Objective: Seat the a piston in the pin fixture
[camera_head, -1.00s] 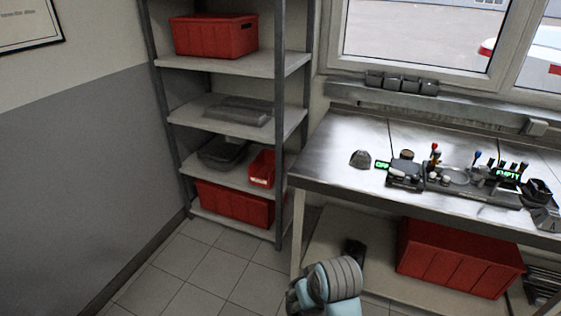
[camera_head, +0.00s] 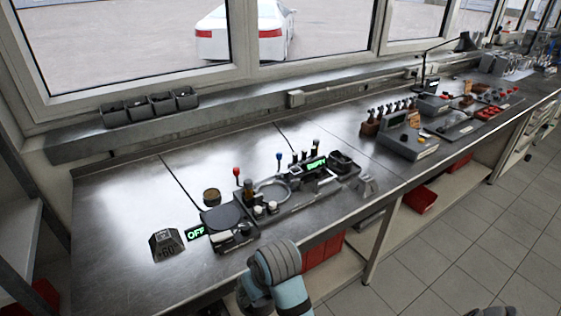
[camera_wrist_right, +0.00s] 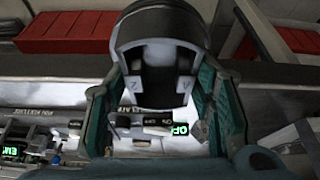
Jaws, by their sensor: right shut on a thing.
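My right gripper (camera_wrist_right: 160,88) is shut on a dark grey piston (camera_wrist_right: 155,50) in the right wrist view. Its teal fingers stand on either side of the piston, whose open underside shows. On the bench, a dark device with a green "EMPTY" display (camera_head: 316,164) stands at the right end of a tool cluster. It may be the pin fixture, but I cannot tell for sure. My left gripper is not in view.
The steel bench (camera_head: 120,215) runs along the windows. A black plate unit (camera_head: 222,217) with a green "OFF" sign, a grey block marked 60 (camera_head: 166,245), a tool tray (camera_head: 275,200) and a small grey block (camera_head: 366,185) stand on it. Bare steel lies at the left.

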